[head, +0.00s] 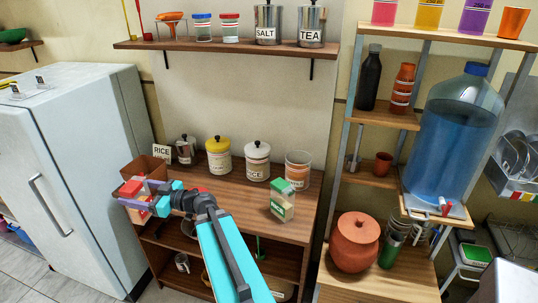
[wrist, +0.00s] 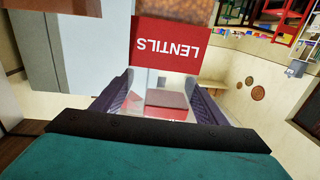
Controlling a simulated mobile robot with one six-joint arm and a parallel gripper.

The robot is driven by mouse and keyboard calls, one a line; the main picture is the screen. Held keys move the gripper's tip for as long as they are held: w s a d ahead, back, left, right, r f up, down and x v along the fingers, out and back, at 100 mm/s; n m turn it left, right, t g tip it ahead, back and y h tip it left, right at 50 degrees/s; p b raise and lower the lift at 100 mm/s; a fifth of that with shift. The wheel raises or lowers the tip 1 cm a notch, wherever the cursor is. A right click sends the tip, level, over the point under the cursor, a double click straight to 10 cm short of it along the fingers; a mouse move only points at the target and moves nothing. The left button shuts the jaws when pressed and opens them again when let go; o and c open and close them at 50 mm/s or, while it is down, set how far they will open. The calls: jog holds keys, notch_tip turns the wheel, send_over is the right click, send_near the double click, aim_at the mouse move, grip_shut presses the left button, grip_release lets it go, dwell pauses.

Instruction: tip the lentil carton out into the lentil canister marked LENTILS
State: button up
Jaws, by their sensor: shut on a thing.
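My gripper (head: 140,198) is shut on a red and white carton (head: 131,187), held over the left end of the wooden counter. In the wrist view, a red panel marked LENTILS (wrist: 172,46) reads upside down beyond the fingers, and a red and pale block (wrist: 166,104) shows between them. Whether both belong to the held carton is unclear. No canister in the head view has a legible LENTILS marking.
A brown box (head: 152,167) is close behind my gripper. A RICE sign (head: 161,154), a metal canister (head: 186,149), a yellow-lidded canister (head: 218,158) and a RICE canister (head: 257,161) line the back. A green carton (head: 282,203) stands front right. The fridge (head: 65,170) is left.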

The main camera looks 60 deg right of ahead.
jog(key=s+d+r+m+h+p, duration=0.25)
jog(key=d+h, duration=0.25)
jog(key=d, duration=0.6)
jog(key=s+d+r+m+h+p, duration=0.1)
jog(key=s+d+r+m+h, duration=0.3)
jog(key=d, duration=0.8)
jog(key=s+d+r+m+h+p, duration=0.2)
jog(key=s+d+m+h, duration=0.3)
jog(key=d, duration=0.6)
jog(key=s+d+m+g+h+p, duration=0.1)
jog(key=s+d+g+h, duration=0.3)
jog(key=d, duration=0.6)
jog(key=s+m+h, duration=0.1)
jog(key=s+h, duration=0.1)
jog(key=s, duration=0.1)
jog(key=shift+s+r, duration=0.3)
jog(key=shift+s+d+m, duration=0.1)
jog(key=shift+d+m, duration=0.05)
jog(key=shift+m, duration=0.2)
